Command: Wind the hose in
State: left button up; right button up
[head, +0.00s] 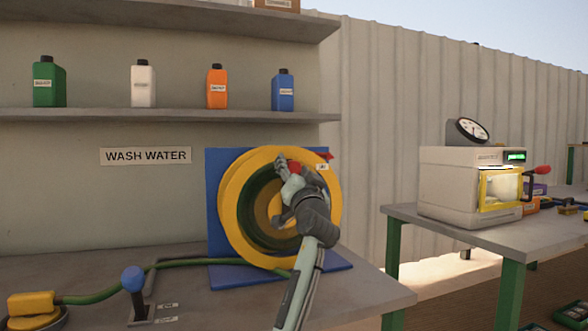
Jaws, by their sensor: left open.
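A yellow hose reel (231,205) stands on a blue mount (214,190) on the bench. A green hose (100,294) runs from the reel's lower left along the bench to a yellow fitting (31,303) at the far left. Some green hose shows inside the reel. My left gripper (284,192) is in front of the reel's middle, open, and its arm hides part of the reel. A red part (295,167) shows right by the gripper; I cannot tell whether they touch. My right gripper is not in view.
A lever with a blue knob (133,279) stands on the bench near the hose. A shelf (180,115) holds several bottles above a "WASH WATER" sign (146,156). At the right, a table (520,236) carries a white machine (460,185).

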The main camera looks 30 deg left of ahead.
pick_arm(q)
jog(key=v, duration=1.1)
jog(key=shift+d+f, duration=0.15)
jog(key=shift+d, duration=0.05)
jog(key=shift+s+f, duration=0.1)
jog(key=shift+s, duration=0.05)
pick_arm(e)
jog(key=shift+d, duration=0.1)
